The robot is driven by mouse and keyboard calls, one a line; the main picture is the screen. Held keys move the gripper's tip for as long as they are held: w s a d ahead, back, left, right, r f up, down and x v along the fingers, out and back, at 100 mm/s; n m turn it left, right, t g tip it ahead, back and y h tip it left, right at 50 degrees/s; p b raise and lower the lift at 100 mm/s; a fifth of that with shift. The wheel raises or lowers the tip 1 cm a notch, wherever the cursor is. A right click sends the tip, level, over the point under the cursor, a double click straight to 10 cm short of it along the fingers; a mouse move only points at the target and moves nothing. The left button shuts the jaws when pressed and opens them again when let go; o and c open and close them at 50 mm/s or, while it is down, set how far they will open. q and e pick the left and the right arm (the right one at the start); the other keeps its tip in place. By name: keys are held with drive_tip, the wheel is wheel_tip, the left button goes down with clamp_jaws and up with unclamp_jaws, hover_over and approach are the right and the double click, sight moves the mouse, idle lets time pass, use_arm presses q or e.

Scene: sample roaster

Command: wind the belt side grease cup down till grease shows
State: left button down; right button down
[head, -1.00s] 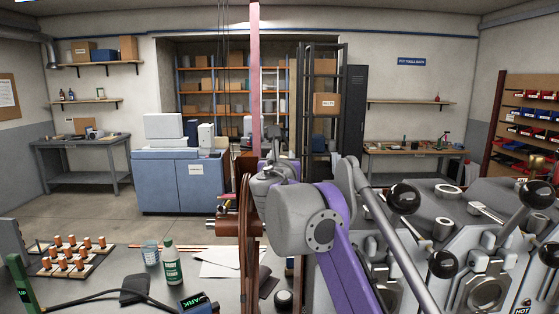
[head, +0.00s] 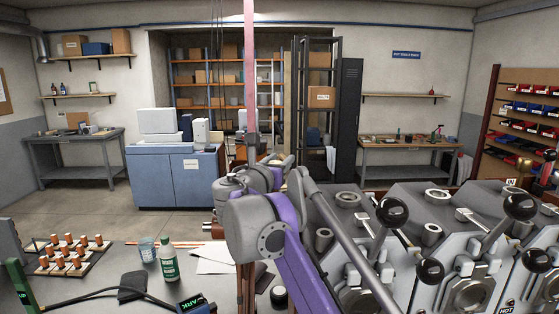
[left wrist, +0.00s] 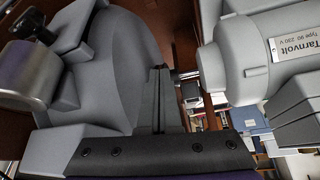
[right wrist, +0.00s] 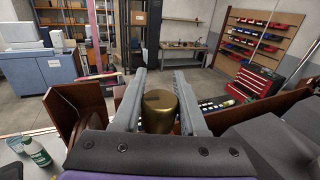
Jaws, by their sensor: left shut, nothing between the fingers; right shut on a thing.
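The brass grease cup (right wrist: 159,112) shows in the right wrist view as a round golden cap with a mark on top. My right gripper (right wrist: 160,76) is shut on it, one pale grey finger on each side. In the head view my right gripper (head: 272,172) is small and partly covered by its own grey and purple arm, and the cup there is hidden. My left gripper (left wrist: 160,98) is shut and empty in the left wrist view, between a rounded grey housing and a motor labelled Tarnvolt (left wrist: 255,55). No grease can be made out.
Roaster units with black ball levers (head: 392,211) stand close on the right. The bench (head: 120,290) at left front holds a rack of copper-coloured pieces (head: 68,258), a green bottle (head: 168,258) and a glass (head: 147,249). Brown panels (right wrist: 75,112) flank the cup.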

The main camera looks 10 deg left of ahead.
drive_tip(key=shift+c, duration=2.2)
unclamp_jaws()
drive_tip(key=shift+s, duration=0.45)
use_arm(q)
drive_tip(key=f+b, duration=0.1)
drive_tip(key=s+f+b, duration=0.1)
drive_tip(key=shift+s+f, duration=0.15)
drive_tip(key=shift+f, duration=0.2)
use_arm(e)
drive_tip(key=s, duration=0.9)
drive_tip(key=shift+s+a, duration=0.4)
drive_tip(key=shift+a, duration=0.05)
